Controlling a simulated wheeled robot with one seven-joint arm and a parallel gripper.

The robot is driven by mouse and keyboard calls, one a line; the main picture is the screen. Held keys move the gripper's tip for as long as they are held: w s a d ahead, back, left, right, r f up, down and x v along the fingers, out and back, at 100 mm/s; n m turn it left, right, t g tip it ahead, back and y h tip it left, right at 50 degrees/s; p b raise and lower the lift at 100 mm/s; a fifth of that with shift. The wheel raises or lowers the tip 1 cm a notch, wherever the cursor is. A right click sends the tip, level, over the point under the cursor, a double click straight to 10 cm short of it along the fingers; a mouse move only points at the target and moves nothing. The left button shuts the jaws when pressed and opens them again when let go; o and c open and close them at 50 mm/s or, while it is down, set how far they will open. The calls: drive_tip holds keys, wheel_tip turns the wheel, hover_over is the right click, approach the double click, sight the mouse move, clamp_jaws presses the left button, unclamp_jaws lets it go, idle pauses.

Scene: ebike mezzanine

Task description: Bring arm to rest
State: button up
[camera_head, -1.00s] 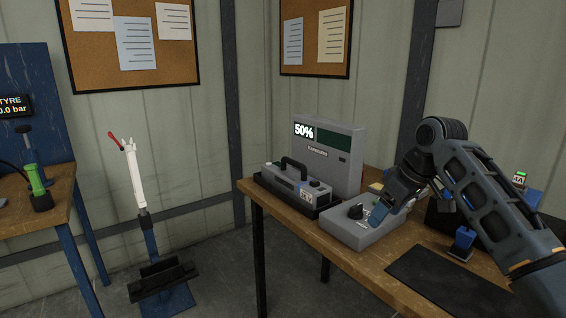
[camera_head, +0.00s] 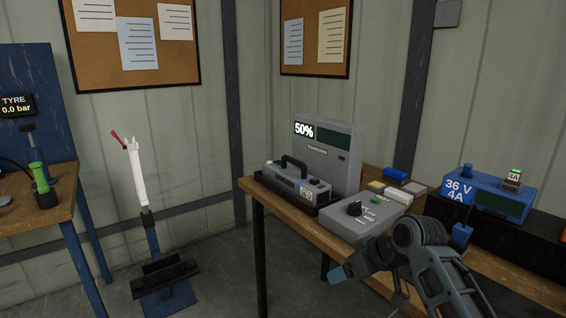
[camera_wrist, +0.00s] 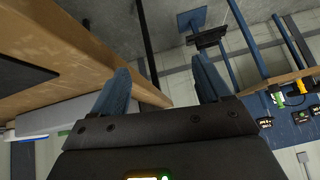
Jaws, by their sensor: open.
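My arm (camera_head: 432,262) is folded low at the front right of the head view, in front of the right workbench (camera_head: 285,232). My gripper (camera_head: 340,273) hangs beside the bench's front edge, over the floor. In the wrist view my gripper (camera_wrist: 163,88) shows two blue fingers held well apart. Nothing is between them; the floor and a bench leg show beyond. The gripper touches nothing that I can see.
A grey dial box (camera_head: 365,218), a grey battery unit in a tray (camera_head: 297,187), a 50% display (camera_head: 330,150) and a blue 36 V charger (camera_head: 487,195) stand on the bench. A repair stand (camera_head: 150,240) stands left. Floor between is clear.

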drive_tip(key=s+a+f+m+t, duration=0.25)
drive_tip(key=s+f, duration=0.35)
drive_tip(key=s, duration=0.3)
drive_tip(key=s+a+f+m+t, duration=0.25)
drive_tip(key=s+f, duration=0.35)
drive_tip(key=s, duration=0.3)
drive_tip(key=s+d+m+h, duration=0.1)
drive_tip(key=s+h, duration=0.1)
drive_tip(key=s, duration=0.8)
drive_tip(key=s+d+r+m+t+h, duration=0.1)
drive_tip(key=s+d+r, duration=0.15)
drive_tip(key=s, duration=0.55)
drive_tip(key=s+d+r+t+h, duration=0.1)
drive_tip(key=s+d+r, duration=0.15)
drive_tip(key=s, duration=0.45)
drive_tip(key=s+d+r+n+t, duration=0.1)
drive_tip(key=s+d+r, duration=0.4)
drive_tip(key=s+r, duration=0.6)
drive_tip(key=shift+s+d+r+t+h, duration=0.15)
drive_tip(key=shift+s+r+t+h, duration=0.1)
drive_tip(key=shift+r+t+h, duration=0.2)
